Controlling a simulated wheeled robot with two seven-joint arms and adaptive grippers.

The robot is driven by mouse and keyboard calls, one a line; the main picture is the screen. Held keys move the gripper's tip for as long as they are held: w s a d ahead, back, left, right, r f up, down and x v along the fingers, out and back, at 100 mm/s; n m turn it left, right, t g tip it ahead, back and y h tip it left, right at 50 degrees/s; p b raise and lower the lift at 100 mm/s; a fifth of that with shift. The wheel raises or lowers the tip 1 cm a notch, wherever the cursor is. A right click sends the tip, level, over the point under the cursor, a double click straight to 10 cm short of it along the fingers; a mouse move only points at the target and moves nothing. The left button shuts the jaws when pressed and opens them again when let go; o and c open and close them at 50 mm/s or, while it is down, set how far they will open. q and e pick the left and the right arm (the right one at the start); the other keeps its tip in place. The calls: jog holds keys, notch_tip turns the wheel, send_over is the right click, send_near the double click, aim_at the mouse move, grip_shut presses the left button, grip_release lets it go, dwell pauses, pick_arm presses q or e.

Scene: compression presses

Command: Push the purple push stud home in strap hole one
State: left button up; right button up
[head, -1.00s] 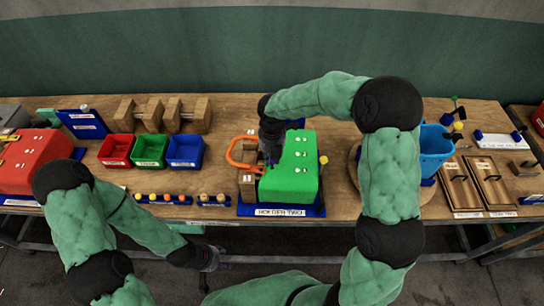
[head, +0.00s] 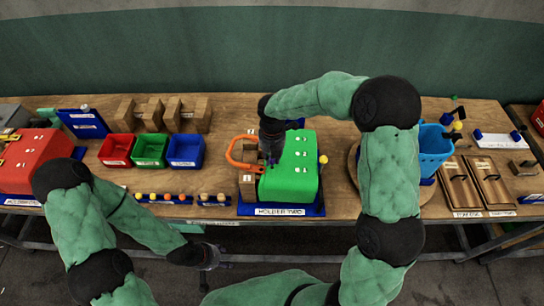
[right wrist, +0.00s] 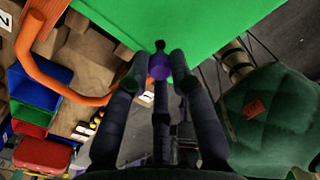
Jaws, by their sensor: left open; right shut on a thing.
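My right gripper (head: 271,157) is over the left edge of the green block (head: 292,175) on the holder. In the right wrist view its fingers (right wrist: 160,62) are shut on the purple push stud (right wrist: 159,72), whose dark tip points at the green surface (right wrist: 190,25). I cannot tell whether the tip touches it. The stud is hardly visible in the head view. An orange strap (head: 232,150) curves out to the left of the green block; strap hole one cannot be made out. My left gripper (head: 211,257) is open and empty, low in front of the bench.
Red (head: 116,149), green (head: 150,150) and blue (head: 185,150) bins stand to the left. Several small studs sit in a rack (head: 165,198) at the front edge. A red block (head: 30,160) is further left. A blue bucket (head: 435,150) and wooden boards (head: 470,185) are on the right.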

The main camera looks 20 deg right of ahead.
aim_at(272, 162)
jog(key=shift+f+b, duration=0.65)
jog(key=shift+f, duration=0.9)
jog(key=o, duration=0.8)
jog(key=shift+r, duration=0.15)
notch_tip(272, 162, up, 12)
jog(key=shift+f, duration=0.2)
